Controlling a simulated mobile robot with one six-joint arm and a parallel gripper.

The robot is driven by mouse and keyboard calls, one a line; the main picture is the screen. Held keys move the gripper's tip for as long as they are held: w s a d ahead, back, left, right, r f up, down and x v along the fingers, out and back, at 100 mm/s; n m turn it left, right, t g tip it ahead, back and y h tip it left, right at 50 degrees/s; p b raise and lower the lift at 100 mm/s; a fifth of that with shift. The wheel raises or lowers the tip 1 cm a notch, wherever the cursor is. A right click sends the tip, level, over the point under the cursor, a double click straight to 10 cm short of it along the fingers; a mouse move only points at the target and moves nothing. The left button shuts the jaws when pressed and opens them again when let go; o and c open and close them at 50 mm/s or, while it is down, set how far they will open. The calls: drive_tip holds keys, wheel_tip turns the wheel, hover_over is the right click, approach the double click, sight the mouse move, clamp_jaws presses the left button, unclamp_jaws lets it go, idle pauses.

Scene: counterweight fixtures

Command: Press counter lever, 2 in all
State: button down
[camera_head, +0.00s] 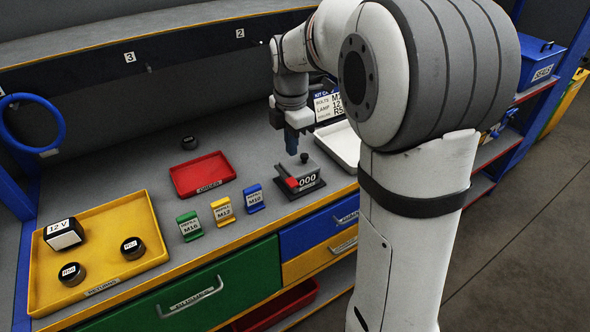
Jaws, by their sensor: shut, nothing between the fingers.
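The counter (308,182) is a small grey box on a dark base on the workbench, with a display that reads 000. A red part (292,183) shows on its left side, and a small dark knob (304,157) stands on top; I cannot tell which of these is the lever. My gripper (291,150) points down just above and slightly left of the counter. Its fingers are together with nothing between them. It looks apart from the counter, though the small gap is hard to judge.
A white tray (336,150) and a kit card (327,107) stand behind the counter. Green (188,227), yellow (222,213) and blue (254,198) label stands are to the left. A red tray (203,174) and a yellow tray (150,237) with several parts lie farther left.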

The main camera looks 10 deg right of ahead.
sight(292, 181)
wheel_tip(292, 181, down, 9)
drive_tip(key=shift+p, duration=0.7)
